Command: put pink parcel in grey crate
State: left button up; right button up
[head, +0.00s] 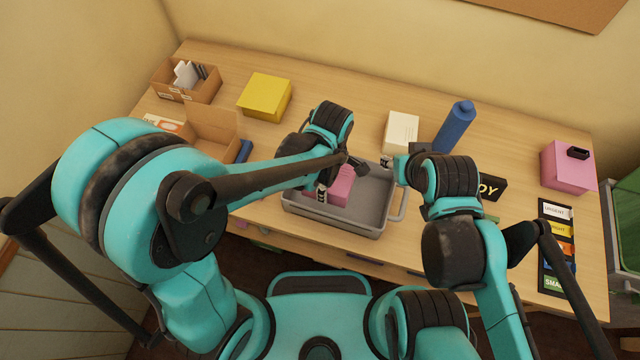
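The grey crate (372,228) stands at the front middle of the table, with a handle on its right side. A pink parcel (342,188) is inside the crate's outline, toward its left half; my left arm partly covers it. I cannot tell whether it rests on the crate's floor. My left gripper (340,178) is at the parcel, with one finger at its left side and a dark part at its upper right. Whether it grips the parcel is not clear. My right gripper (387,164) is by the crate's back right corner, apart from the parcel; its fingers are mostly hidden.
A larger pink box (566,170) with a black item on top stands at the right. A blue bottle (455,126) and white box (401,132) stand behind the crate. A yellow box (265,96) and cardboard boxes (186,82) are at the left. The table's back middle is clear.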

pick_arm(q)
jog(key=w+a+f+b, duration=0.1)
jog(key=w+a+f, duration=0.1)
jog(key=a, duration=0.1)
jog(key=shift+w+f, duration=0.25)
jog(key=shift+f, duration=0.05)
jog(key=shift+f+b, duration=1.65)
jog(key=shift+f, duration=0.4)
jog(key=o, duration=1.3)
jog(key=shift+r, duration=0.1)
